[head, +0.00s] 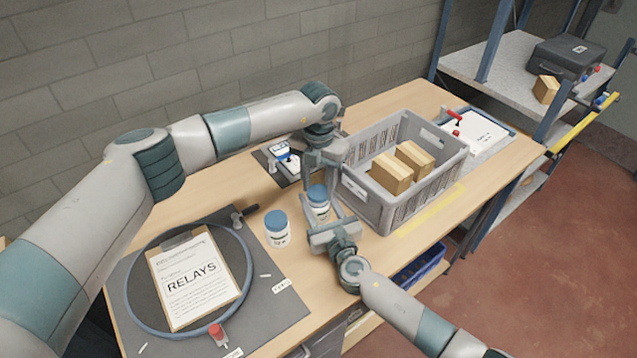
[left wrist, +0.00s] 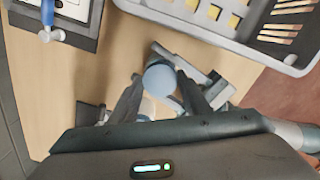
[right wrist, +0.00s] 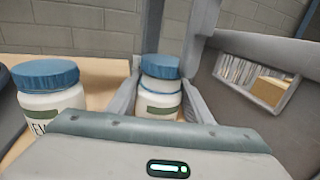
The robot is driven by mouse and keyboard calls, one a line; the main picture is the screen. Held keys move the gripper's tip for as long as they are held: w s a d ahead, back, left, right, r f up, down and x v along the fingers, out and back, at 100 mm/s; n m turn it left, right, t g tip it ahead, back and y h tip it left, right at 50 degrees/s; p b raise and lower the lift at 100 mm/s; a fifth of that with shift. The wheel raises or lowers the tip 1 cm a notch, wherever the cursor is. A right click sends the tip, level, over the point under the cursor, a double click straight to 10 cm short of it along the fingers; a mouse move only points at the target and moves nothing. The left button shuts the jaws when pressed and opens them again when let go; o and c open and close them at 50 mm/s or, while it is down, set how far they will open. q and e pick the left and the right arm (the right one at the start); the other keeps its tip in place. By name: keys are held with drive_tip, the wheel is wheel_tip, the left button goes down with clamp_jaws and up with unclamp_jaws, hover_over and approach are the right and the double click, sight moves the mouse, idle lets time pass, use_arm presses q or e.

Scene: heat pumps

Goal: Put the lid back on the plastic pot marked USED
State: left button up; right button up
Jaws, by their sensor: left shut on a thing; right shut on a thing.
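A white plastic pot (head: 318,211) stands on the bench with a blue lid (head: 317,193) at its top. My right gripper (right wrist: 160,108) is shut on this pot's body from the side. My left gripper (left wrist: 168,85) comes from above and is shut on the blue lid (left wrist: 159,78). In the right wrist view the lid (right wrist: 160,66) is over the pot (right wrist: 158,106), with a pale band and a second blue band beneath; I cannot tell whether it is seated. The pot's lettering is not readable. A second white pot (head: 277,233) with a blue lid stands to the left.
A grey crate (head: 372,208) with cardboard boxes stands close right of the held pot. A clipboard marked RELAYS (head: 193,280) lies in a round tray on a dark mat (head: 262,305) at the left. A small blue-and-white device (head: 284,155) sits behind. Bare bench shows around the second pot.

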use_arm(q)
drive_tip(key=shift+f, duration=0.55)
idle(0.6)
